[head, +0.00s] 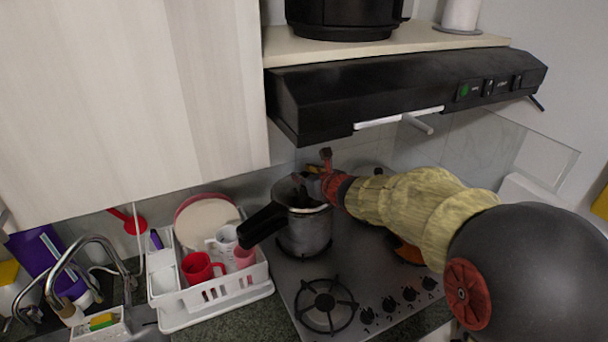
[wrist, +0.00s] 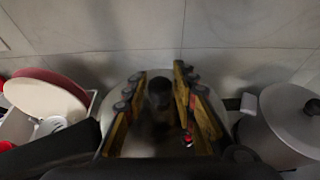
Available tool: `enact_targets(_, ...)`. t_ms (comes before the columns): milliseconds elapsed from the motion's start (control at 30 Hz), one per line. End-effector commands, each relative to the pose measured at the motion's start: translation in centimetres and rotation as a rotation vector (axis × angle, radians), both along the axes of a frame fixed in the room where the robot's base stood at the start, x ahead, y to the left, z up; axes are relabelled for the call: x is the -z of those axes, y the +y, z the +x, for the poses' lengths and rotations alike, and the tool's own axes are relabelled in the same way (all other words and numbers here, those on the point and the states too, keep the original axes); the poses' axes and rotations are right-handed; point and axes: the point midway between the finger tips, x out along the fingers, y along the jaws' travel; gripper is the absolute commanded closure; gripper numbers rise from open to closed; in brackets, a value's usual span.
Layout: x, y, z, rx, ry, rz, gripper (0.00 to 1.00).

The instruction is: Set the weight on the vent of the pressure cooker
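The pressure cooker (head: 306,232) is a silvery pot with a long black handle (head: 262,224), standing on the stove's back left. Its pale lid also shows blurred in the wrist view (wrist: 115,92). My gripper (head: 308,188) is right over the lid, at its top side. In the wrist view my gripper (wrist: 160,85) has its two yellow fingers apart, with gaps on both sides of a dark upright cylinder (wrist: 159,95). The cylinder may be the weight or a lid part; I cannot tell which. A small red spot (wrist: 187,138) lies near the right finger. The vent is not clearly visible.
A white dish rack (head: 225,292) with a red mug (head: 199,268) and plates stands left of the cooker. A lidded pot (wrist: 275,128) is at the right in the wrist view. The black hood (head: 400,92) hangs above. The front left burner (head: 325,305) is empty.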

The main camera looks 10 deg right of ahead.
Motion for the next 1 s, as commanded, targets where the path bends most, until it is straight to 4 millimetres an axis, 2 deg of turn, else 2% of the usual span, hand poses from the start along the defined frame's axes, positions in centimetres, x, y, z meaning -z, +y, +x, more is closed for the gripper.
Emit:
enact_targets(200,-0.1,0.0,0.0,0.000,-0.002,0.000,0.59)
enact_targets(567,-0.3,-0.1,-0.3,0.000,-0.002,0.000,0.59)
enact_targets(733,-1.3,-0.5,-2.3,0.001,-0.004,-0.001,0.59)
enact_targets(1000,-3.3,-1.6,-7.3,0.001,-0.004,-0.001,0.59)
